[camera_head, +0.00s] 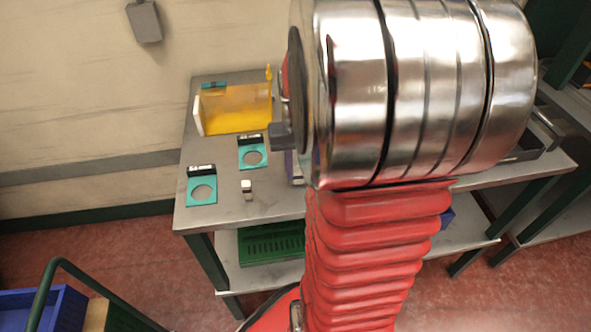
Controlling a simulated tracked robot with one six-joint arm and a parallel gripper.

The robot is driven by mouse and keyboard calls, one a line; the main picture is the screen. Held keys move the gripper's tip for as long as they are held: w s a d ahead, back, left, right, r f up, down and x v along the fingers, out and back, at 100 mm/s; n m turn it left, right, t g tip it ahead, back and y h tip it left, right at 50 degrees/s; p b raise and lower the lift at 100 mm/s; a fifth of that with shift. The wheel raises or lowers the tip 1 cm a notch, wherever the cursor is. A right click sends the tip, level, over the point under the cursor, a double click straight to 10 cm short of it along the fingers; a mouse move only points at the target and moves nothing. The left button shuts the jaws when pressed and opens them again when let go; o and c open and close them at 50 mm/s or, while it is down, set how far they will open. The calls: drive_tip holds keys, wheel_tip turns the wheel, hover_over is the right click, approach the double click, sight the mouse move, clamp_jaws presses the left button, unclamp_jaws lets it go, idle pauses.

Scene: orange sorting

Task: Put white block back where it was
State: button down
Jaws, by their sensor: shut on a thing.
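A small block with a white top (247,185) stands on the grey metal table (225,212), right of the nearer teal plate. My gripper (283,137) shows only as a dark grey part at the left edge of my large metal arm joint, above the table. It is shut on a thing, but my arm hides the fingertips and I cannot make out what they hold. A small purple and whitish piece (295,167) shows just below it, partly covered by my arm. I cannot tell whether that piece is held or stands on the table.
Two teal plates with round marks, one nearer (202,206) and one farther (253,142), lie on the table's left. A yellow-orange translucent box (235,106) with a white end panel stands at the back. A green crate (262,245) sits on the lower shelf. My arm hides the table's middle.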

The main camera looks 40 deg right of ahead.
drive_tip(key=shift+f, duration=0.1)
drive_tip(key=c, duration=1.4)
unclamp_jaws()
drive_tip(key=shift+o, duration=0.5)
drive_tip(key=shift+o, duration=1.4)
drive_tip(key=shift+r, duration=4)
